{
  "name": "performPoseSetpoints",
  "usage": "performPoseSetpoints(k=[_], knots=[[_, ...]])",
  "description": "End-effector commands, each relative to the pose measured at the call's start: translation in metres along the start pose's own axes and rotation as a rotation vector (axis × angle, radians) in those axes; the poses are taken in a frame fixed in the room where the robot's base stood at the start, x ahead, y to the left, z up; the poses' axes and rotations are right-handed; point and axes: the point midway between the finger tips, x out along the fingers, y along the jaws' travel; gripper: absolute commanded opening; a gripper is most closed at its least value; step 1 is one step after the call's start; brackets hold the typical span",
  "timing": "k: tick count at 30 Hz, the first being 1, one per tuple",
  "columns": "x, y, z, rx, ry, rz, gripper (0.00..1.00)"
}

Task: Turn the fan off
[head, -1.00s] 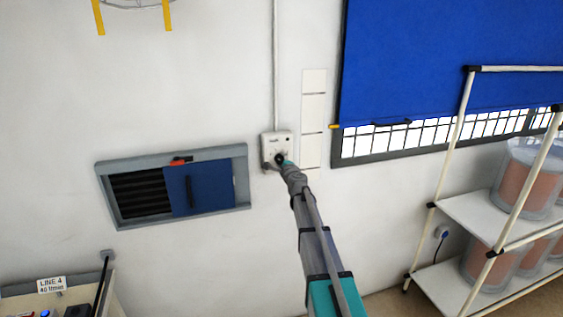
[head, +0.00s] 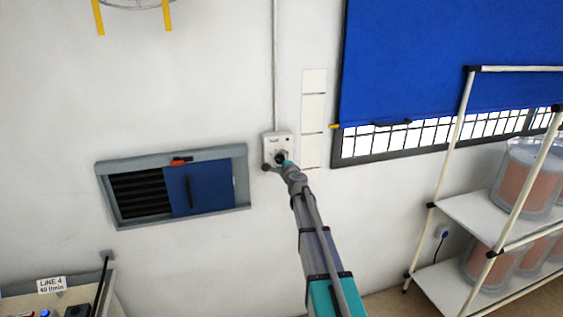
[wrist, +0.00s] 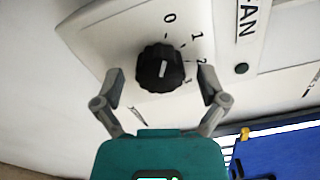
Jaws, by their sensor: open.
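The white fan control box (head: 285,137) is on the wall, with a cable running up from it. In the wrist view its panel (wrist: 105,38) reads "FAN" and carries a black round knob (wrist: 150,62) with printed marks 0, 1, 2 and partly hidden 3. The white line on the knob points roughly up towards the 0. My gripper (wrist: 160,82) is open, one finger on each side of the knob, with visible gaps to it. In the head view my gripper (head: 276,164) covers the lower part of the box.
A wire ring with yellow strips (head: 167,15), possibly the fan, shows at the top edge. A vent with a blue sliding panel (head: 213,187) is left of the box. A blue blind (head: 450,55) and a shelf rack (head: 470,212) with clear drums are on the right.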

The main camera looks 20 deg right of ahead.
Motion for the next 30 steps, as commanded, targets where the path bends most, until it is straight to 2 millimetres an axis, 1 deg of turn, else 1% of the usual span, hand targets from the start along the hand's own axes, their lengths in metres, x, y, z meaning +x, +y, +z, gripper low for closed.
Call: performPoseSetpoints(k=[8,14,20,30], knots=[[-0.001,0.0,0.0,0.001,0.0,0.0,0.93],[-0.013,0.0,0.0,0.001,0.0,0.0,0.93],[-0.038,0.0,0.001,0.001,0.0,0.0,0.93],[-0.092,0.0,0.001,0.001,0.001,0.0,0.93]])
